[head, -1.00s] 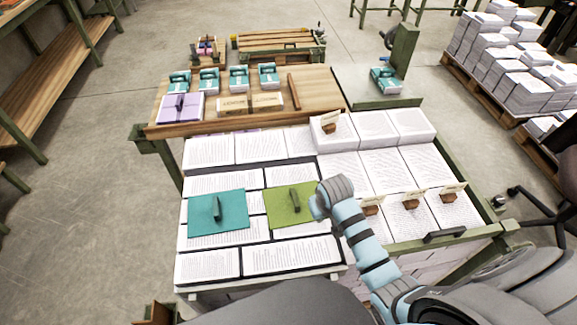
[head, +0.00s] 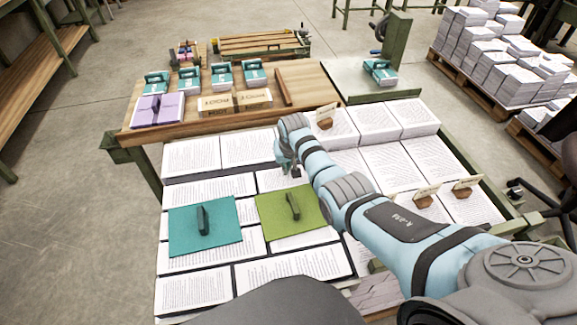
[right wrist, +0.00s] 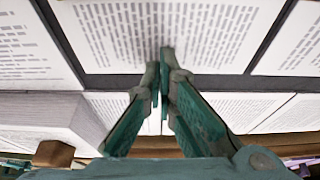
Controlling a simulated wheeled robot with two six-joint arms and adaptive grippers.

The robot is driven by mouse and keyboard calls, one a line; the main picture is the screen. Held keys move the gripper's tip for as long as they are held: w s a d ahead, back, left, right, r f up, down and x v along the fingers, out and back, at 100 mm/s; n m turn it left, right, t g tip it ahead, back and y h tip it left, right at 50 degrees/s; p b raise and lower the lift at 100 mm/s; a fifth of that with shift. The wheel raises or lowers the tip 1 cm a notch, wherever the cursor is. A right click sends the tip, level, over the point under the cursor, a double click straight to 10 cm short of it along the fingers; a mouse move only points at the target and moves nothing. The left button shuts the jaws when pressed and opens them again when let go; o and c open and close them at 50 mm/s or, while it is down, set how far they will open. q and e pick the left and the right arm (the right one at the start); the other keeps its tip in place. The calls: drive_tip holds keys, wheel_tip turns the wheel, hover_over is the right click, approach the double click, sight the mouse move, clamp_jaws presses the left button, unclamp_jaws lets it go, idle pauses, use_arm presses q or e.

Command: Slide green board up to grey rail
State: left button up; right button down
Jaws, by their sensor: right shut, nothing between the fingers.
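The green board (head: 284,215) is a flat square with a dark green upright handle. It lies on the printed sheets, to the right of a teal board (head: 183,233). My right gripper (head: 291,170) is just beyond the green board's far edge, over the printed sheets and apart from the handle. In the right wrist view its teal fingers (right wrist: 163,88) come together at the tips with nothing between them. Dark grey strips (right wrist: 115,83) run between the sheets there; I cannot tell whether one is the grey rail. My left gripper is out of view.
White paper stacks (head: 398,168) with small card holders stand right of my arm. The space left of the sheet table is open floor.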

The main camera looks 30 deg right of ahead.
sight(289, 180)
drive_tip(key=s+p, duration=0.1)
drive_tip(key=s, duration=0.1)
drive_tip(key=s+p, duration=0.1)
drive_tip(key=p, duration=0.1)
drive_tip(key=shift+s+a+r, duration=0.15)
drive_tip(key=shift+s+a, duration=0.25)
drive_tip(key=shift+s, duration=0.2)
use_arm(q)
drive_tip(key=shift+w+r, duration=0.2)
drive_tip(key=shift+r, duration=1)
use_arm(e)
drive_tip(key=shift+a, duration=0.1)
